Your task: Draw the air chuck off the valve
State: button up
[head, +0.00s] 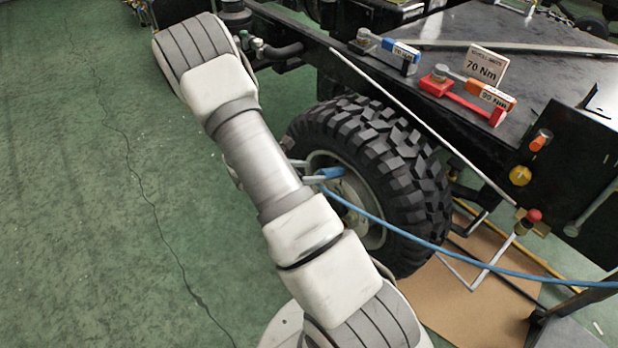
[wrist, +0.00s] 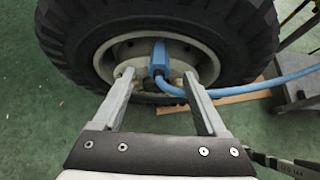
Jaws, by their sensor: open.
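The blue air chuck (wrist: 159,58) sits at the wheel hub in the wrist view, its blue hose (wrist: 285,78) running off to the right. In the head view the chuck (head: 329,173) shows beside my arm, with the hose (head: 450,249) stretching to the lower right. The valve itself is hidden behind the chuck, so I cannot tell how it is seated. My gripper (wrist: 157,80) is open, its two fingers on either side of the chuck in the picture. I cannot tell how deep they reach or whether they touch it.
The knobbly tyre (head: 395,170) surrounds the hub under the dark chassis. A red torque tool (head: 462,98) and a blue one (head: 385,48) lie on the black top near a 70 Nm card (head: 484,66). A cardboard sheet (head: 470,300) lies below. Green floor (head: 90,200) is clear at left.

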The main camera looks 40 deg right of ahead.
aim_at(323, 171)
jog(key=b+x, duration=0.4)
jog(key=x, duration=0.3)
jog(key=shift+d+f, duration=0.2)
jog(key=shift+f, duration=0.2)
jog(key=shift+w+d+f+b, duration=0.1)
jog(key=shift+d+f+b, duration=0.2)
jog(key=shift+d+b, duration=0.3)
grip_shut()
dwell(0.3)
jog(key=shift+p+v, duration=1.25)
jog(key=shift+v, duration=1.1)
jog(key=shift+a+r, duration=0.2)
jog(key=shift+p+v, duration=1.6)
jog(key=shift+v, duration=1.3)
